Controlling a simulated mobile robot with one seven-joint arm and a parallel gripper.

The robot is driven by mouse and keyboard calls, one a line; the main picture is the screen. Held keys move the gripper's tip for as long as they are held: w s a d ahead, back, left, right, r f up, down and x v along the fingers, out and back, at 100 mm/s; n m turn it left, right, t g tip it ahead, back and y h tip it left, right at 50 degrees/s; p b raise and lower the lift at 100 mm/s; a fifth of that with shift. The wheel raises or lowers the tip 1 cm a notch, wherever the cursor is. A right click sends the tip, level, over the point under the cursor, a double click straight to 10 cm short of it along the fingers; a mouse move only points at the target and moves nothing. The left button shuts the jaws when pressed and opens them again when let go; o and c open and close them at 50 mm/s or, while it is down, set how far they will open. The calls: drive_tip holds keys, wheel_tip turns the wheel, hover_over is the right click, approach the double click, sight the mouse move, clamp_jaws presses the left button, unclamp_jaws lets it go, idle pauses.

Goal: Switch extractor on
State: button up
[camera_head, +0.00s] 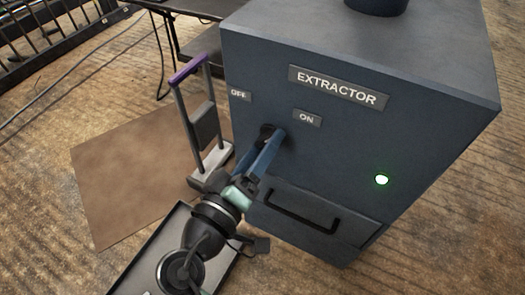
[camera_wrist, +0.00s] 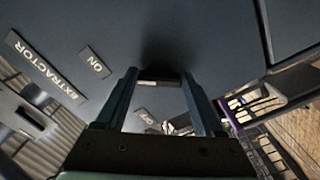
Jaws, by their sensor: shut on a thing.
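The extractor (camera_head: 350,140) is a dark blue-grey cabinet with an "EXTRACTOR" sign on its front. Below the sign are an "OFF" label (camera_head: 238,95) on the left and an "ON" label (camera_head: 307,118) on the right. A dark rotary switch (camera_head: 266,130) sits below and between the labels, mostly hidden by my gripper. My gripper (camera_head: 272,137) reaches up to it with blue fingers and is shut on it. In the wrist view, my gripper (camera_wrist: 160,82) has the switch between its fingertips; its exact turn is hard to see.
A drawer with a black handle (camera_head: 302,211) is below the switch. A stand with a purple top bar (camera_head: 188,70) is close on the left. A black-rimmed tray (camera_head: 135,272) lies beneath my arm. A brown mat (camera_head: 120,180) covers floor at left.

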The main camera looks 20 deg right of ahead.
drive_tip(key=shift+m, duration=0.3)
idle(0.4)
drive_tip(key=o, duration=1.4)
drive_tip(key=shift+p+v, duration=1.9)
drive_tip(key=shift+v, duration=4.6)
